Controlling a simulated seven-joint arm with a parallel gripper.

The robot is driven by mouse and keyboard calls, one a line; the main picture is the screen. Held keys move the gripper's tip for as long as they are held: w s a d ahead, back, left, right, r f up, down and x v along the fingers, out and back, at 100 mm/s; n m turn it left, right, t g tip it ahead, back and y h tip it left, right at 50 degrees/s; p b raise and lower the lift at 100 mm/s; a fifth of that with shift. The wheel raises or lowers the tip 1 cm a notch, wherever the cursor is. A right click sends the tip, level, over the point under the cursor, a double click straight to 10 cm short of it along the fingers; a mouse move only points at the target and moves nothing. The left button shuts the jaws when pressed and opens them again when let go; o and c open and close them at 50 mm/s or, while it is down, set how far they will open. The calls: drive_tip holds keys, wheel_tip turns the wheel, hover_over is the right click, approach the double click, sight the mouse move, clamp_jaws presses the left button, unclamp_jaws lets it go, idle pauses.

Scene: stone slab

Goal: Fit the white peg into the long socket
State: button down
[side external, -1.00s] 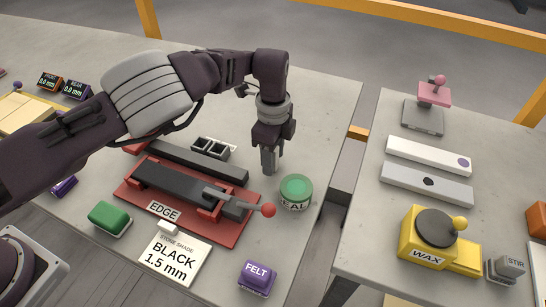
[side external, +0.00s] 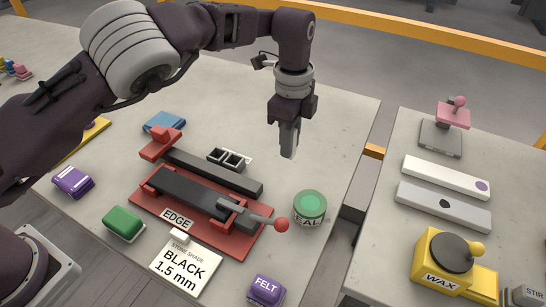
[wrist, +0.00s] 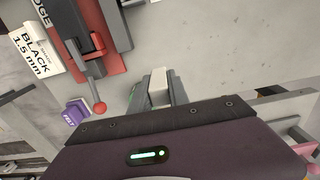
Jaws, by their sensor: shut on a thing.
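My gripper (side external: 288,140) points down above the bare slab, to the right of the red fixture and behind the green-topped can. It is shut on the white peg, whose pale end (side external: 289,153) shows at the fingertips. In the wrist view the peg (wrist: 159,88) sits between the two grey fingers; its upper part is hidden by them. A black block with two square openings (side external: 229,158) sits to the left of my gripper, behind the fixture. It is apart from the peg. I cannot tell whether one of its openings is the long socket.
The red fixture (side external: 240,247) has a dark bar and a red-knobbed lever (side external: 281,225). The green-topped can (side external: 310,205) stands below my gripper in the picture. A purple FELT block (side external: 265,289) is at the front. A gap separates the right-hand table, with a yellow WAX box (side external: 440,262).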

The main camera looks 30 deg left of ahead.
drive_tip(key=shift+a+r, duration=0.1)
drive_tip(key=shift+r, duration=0.25)
drive_tip(key=s+a+n, duration=0.1)
drive_tip(key=a+n, duration=0.8)
drive_tip(key=a, duration=0.5)
drive_tip(key=s+a+n, duration=0.3)
drive_tip(key=s+a, duration=0.1)
drive_tip(key=s+a+n, duration=0.3)
drive_tip(key=a, duration=0.1)
drive_tip(key=s+a+f+n, duration=0.1)
drive_tip(key=s+a+n, duration=0.2)
drive_tip(key=s+a, duration=0.1)
drive_tip(key=shift+s, duration=0.3)
drive_tip(key=w+d+r+m, duration=0.1)
drive_tip(key=w+d+m, duration=0.7)
drive_tip(key=w+d, duration=0.3)
drive_tip(key=d+m, duration=0.3)
drive_tip(key=d, duration=0.2)
drive_tip(key=w+d+m, duration=0.1)
drive_tip(key=d+m, duration=0.2)
drive_tip(key=d, duration=0.2)
drive_tip(key=d+m, duration=0.4)
drive_tip(key=d, duration=0.1)
drive_tip(key=shift+w+d, duration=0.15)
drive_tip(key=shift+w, duration=0.1)
